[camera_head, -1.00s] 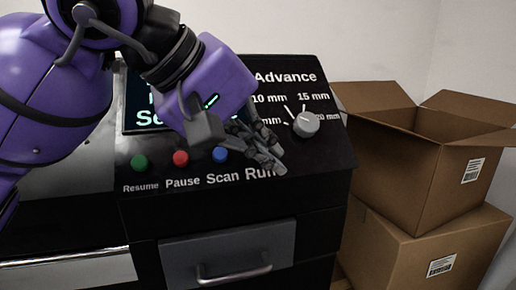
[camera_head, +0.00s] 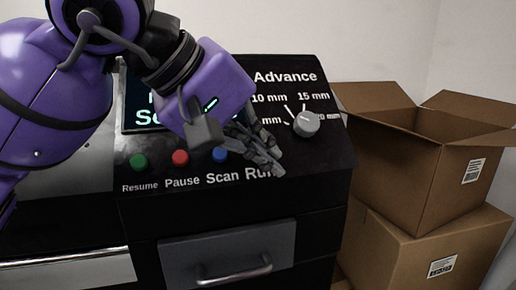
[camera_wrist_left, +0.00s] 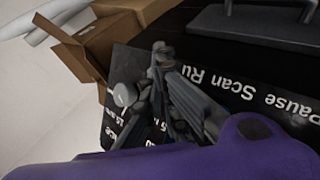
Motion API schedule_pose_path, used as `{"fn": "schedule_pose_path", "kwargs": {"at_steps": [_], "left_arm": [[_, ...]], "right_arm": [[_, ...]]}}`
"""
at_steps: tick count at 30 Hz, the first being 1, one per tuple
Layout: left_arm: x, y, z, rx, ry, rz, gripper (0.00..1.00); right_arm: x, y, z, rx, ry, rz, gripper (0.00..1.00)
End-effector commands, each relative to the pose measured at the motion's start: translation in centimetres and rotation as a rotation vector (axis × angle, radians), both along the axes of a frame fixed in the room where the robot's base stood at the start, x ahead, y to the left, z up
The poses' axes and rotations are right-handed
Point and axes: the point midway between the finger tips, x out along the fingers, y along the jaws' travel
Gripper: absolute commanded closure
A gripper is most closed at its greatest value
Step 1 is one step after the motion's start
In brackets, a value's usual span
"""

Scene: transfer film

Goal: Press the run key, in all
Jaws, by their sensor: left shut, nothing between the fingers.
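The black machine panel (camera_head: 305,165) carries a row of round keys: green Resume (camera_head: 139,162), red Pause (camera_head: 180,158) and blue Scan (camera_head: 220,155). The Run label (camera_head: 258,173) is partly covered by my left gripper (camera_head: 275,165), which is shut and empty. The run key itself is hidden behind the fingers, so I cannot tell whether they touch it. In the left wrist view the shut fingers (camera_wrist_left: 160,55) reach over the panel close to the "Scan Ru" lettering (camera_wrist_left: 205,80). My right gripper is not in view.
A grey Advance knob (camera_head: 306,124) stands right of my left gripper. A dark screen (camera_head: 135,128) is partly behind my arm. A drawer with a handle (camera_head: 235,275) is below the panel. Cardboard boxes (camera_head: 400,165) are stacked at the right.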

Motion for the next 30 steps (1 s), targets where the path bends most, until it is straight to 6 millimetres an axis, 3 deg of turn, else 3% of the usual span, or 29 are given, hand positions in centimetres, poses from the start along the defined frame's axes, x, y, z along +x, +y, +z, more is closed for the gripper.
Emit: {"fn": "schedule_pose_path", "kwargs": {"at_steps": [30], "left_arm": [[0.64, 0.19, -0.69, 0.000, 0.000, 0.000, 1.00]], "right_arm": [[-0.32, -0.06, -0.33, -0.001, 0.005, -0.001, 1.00]]}}
